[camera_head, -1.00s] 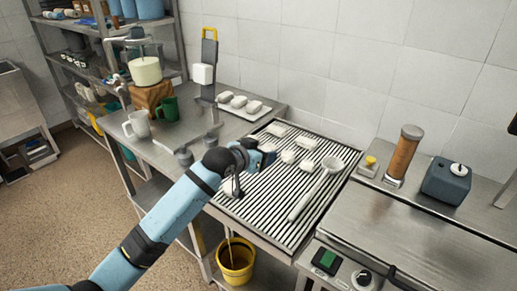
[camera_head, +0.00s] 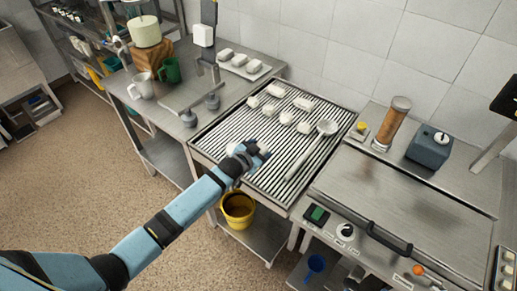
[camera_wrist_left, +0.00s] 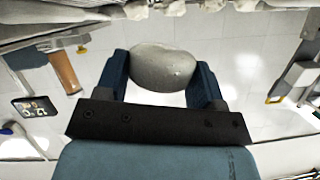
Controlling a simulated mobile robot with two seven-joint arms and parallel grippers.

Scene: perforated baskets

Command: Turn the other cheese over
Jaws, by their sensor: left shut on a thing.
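My left gripper (camera_head: 262,151) is over the front left part of the ribbed grill (camera_head: 235,125). In the left wrist view the gripper (camera_wrist_left: 163,80) is shut on a pale, rounded cheese (camera_wrist_left: 163,68), gripped at its sides. That wrist view is upside down, with the grill at the top. Several other white cheeses lie on the grill behind the gripper, including a left one (camera_head: 253,102), a back one (camera_head: 276,90) and a front one (camera_head: 304,127). Which faces are browned cannot be told. My right gripper is not in view.
A long-handled ladle (camera_head: 327,127) lies on the grill's right side. A yellow bucket (camera_head: 238,208) is below the grill. A closed flat press (camera_head: 405,195) is at right.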

